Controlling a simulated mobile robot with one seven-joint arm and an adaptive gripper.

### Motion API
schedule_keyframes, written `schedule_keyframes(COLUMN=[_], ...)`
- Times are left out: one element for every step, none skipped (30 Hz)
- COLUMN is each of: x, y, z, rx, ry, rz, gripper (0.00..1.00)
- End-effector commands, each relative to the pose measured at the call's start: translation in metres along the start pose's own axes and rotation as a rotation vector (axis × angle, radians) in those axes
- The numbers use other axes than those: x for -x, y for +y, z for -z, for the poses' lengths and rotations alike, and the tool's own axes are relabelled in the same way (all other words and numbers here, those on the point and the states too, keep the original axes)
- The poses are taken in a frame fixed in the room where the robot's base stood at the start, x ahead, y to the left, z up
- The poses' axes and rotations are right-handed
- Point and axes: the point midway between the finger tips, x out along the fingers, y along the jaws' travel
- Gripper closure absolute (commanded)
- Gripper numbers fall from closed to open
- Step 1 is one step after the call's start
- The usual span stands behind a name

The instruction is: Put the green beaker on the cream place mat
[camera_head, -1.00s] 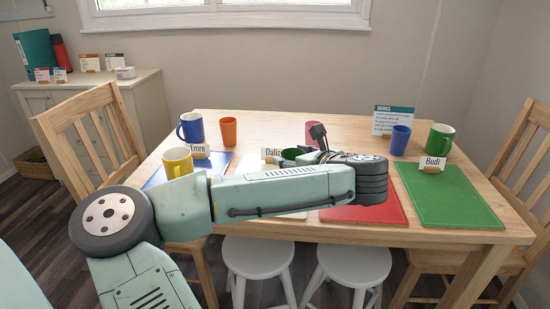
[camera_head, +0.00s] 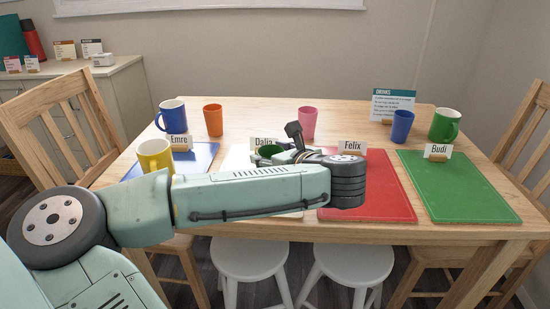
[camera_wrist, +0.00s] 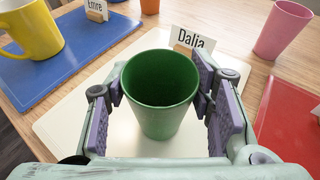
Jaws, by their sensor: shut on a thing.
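The green beaker (camera_wrist: 160,95) is upright between the purple pads of my gripper (camera_wrist: 162,105) in the wrist view. My gripper is shut on it. In the head view only the beaker's upper part (camera_head: 268,150) shows; my arm hides the rest. I cannot tell whether the beaker's base touches the mat. In the head view the mat (camera_head: 236,158) is largely hidden by my arm.
The blue mat (camera_wrist: 75,50) with a yellow mug (camera_wrist: 32,28) is left of the cream mat; the red mat (camera_head: 375,185) is right. A pink beaker (camera_head: 307,122) and an orange beaker (camera_head: 213,120) stand farther back. A green mug (camera_head: 443,124) stands at the right.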

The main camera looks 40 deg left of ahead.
Motion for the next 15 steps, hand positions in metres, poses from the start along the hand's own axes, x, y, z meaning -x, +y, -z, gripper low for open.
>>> schedule_keyframes(x=[0.0004,0.0005,0.0004,0.0004,0.0003,0.0000,-0.0004,-0.0008,-0.0013,-0.0010,-0.0008,-0.0008,-0.0008,-0.0009,-0.0009], y=[0.0002,0.0001,0.0000,-0.0001,-0.0001,-0.0001,-0.0001,-0.0002,-0.0002,-0.0002,-0.0002,-0.0002,-0.0002,-0.0002,-0.0002], z=[-0.0011,-0.0013,-0.0013,-0.0013,-0.0012,-0.0002,0.0009,0.0020,0.0033,0.0023,0.0019,0.0019,0.0019,0.0019,0.0019], rx=[0.000,-0.001,-0.001,-0.001,-0.001,-0.001,-0.001,-0.001,-0.001,-0.001,-0.001,-0.001,-0.001,-0.001,-0.001], ry=[0.001,0.001,0.001,0.001,0.002,0.002,0.002,0.002,0.002,0.002,0.001,0.001,0.002,0.001,0.002], rz=[0.000,0.000,0.000,0.000,0.000,0.000,0.000,0.000,0.000,0.000,0.000,-0.001,0.000,-0.001,-0.001], gripper=[0.77,0.77,0.77,0.77,0.77,0.77,0.77,0.77,0.77,0.50,0.48,0.46,0.44,0.42,0.39])
